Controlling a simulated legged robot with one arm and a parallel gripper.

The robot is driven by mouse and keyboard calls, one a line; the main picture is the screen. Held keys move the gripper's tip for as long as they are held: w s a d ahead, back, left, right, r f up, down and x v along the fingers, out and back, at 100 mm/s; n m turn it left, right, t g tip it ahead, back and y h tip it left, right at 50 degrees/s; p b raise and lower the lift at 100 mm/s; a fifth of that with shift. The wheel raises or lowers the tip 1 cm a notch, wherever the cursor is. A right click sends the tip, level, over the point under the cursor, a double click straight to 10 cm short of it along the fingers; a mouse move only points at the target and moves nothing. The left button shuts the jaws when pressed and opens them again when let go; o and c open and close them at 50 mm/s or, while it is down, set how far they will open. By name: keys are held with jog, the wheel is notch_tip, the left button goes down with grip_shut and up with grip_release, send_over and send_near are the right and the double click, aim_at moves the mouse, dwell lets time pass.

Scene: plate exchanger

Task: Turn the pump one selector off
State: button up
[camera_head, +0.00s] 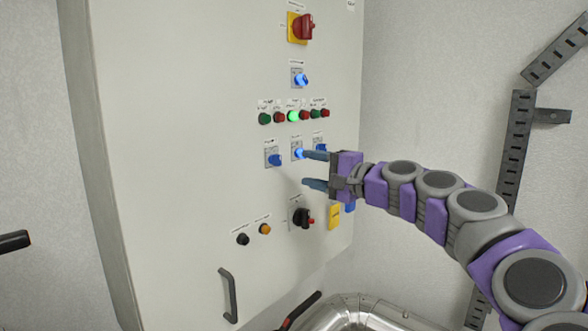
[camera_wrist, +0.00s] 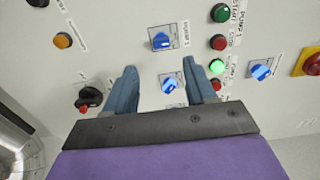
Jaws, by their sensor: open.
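Three blue selectors sit in a row on the cabinet: a left one (camera_head: 273,158), a middle one (camera_head: 298,153) and a right one (camera_head: 320,147) partly hidden by my gripper. My gripper (camera_head: 314,169) is open and empty, fingers pointing at the panel near the middle selector. In the wrist view my gripper (camera_wrist: 160,85) has the middle selector (camera_wrist: 168,85) between its fingertips in the picture, its handle tilted. The left selector (camera_wrist: 161,40) is above it there. Contact is not visible.
Above the row are red and green buttons, with one green lamp (camera_head: 294,116) lit. Higher are another blue selector (camera_head: 300,80) and a red switch (camera_head: 303,27) on yellow. A black rotary switch (camera_head: 302,217) sits below. A door handle (camera_head: 228,295) sticks out lower left.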

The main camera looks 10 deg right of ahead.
jog(key=v, duration=0.8)
jog(key=shift+b, duration=0.35)
jog(key=shift+f, duration=0.1)
